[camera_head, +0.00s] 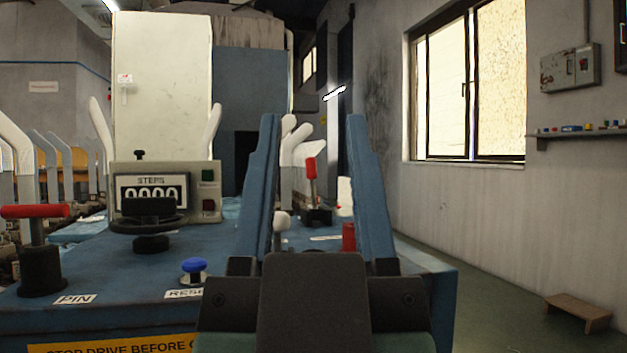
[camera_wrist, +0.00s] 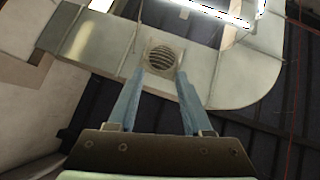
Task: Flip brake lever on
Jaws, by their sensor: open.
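My gripper (camera_head: 313,120) has its two blue fingers apart with nothing between them. It stands in front of the blue machine top, fingers pointing up. In the wrist view my gripper (camera_wrist: 161,76) faces the ceiling duct. Seen between the fingers is a red-handled upright lever (camera_head: 311,170) on a dark base, farther back on the top. A lever with a pale round knob (camera_head: 281,220) shows near the left finger, partly hidden. No label naming the brake is readable, so I cannot tell which of these is the brake lever.
A red T-handle (camera_head: 36,212) stands by the PIN label at the left. A black handwheel (camera_head: 150,222), a step counter (camera_head: 151,190) and a blue button (camera_head: 194,268) are on the machine top (camera_head: 110,280). A low wooden stool (camera_head: 577,311) is on the floor at right.

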